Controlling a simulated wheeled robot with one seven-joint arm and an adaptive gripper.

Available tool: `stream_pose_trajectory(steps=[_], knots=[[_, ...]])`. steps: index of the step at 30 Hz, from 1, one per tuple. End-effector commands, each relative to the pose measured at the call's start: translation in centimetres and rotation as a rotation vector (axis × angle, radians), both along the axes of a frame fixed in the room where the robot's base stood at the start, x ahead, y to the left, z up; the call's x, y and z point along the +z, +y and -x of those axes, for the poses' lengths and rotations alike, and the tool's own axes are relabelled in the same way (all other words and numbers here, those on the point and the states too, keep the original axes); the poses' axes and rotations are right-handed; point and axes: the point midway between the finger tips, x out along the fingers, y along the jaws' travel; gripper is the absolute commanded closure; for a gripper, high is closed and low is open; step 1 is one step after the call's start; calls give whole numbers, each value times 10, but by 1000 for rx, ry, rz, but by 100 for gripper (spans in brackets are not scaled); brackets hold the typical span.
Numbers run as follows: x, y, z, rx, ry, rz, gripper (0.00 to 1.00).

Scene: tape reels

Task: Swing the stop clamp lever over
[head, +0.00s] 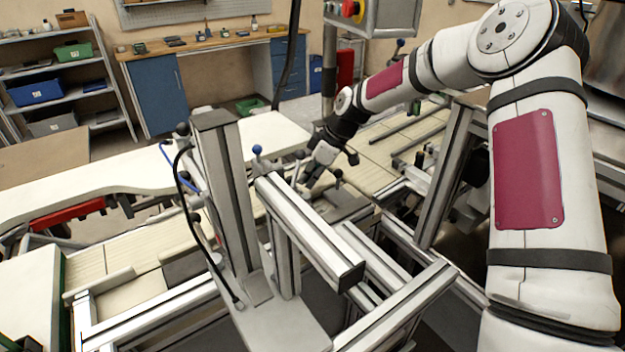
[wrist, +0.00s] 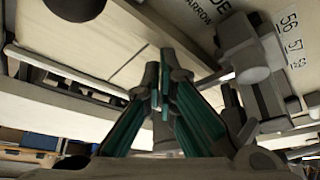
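My gripper (head: 318,174) is low over the middle of the bench fixture in the head view. In the wrist view its fingers (wrist: 162,72), with green inner faces, come together at the tips. I see nothing clearly held between them. A lever with a black knob (head: 338,173) stands upright on a grey block just right of the gripper. Another black knob (head: 300,155) shows just left of the fingers. I cannot tell for sure which is the stop clamp lever. In the wrist view a grey clamp-like block (wrist: 247,62) sits beside a number scale, right of the fingertips, apart from them.
A lever with a blue ball (head: 257,150) stands left of the gripper. A tall aluminium post (head: 227,195) and a thick rail (head: 308,228) stand in front. A dark round knob (wrist: 75,6) shows at the wrist view's top left. The pale boards (head: 370,170) behind are largely clear.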

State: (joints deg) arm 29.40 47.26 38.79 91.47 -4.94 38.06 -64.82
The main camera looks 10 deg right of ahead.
Motion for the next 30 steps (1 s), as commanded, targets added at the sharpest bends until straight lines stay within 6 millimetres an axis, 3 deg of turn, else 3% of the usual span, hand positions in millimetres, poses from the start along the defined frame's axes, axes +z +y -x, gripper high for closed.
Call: stream_pose_trajectory(steps=[23,30], knots=[[1,4,-1,-2,-2,0,100],[26,-8,3,-3,-4,2,100]])
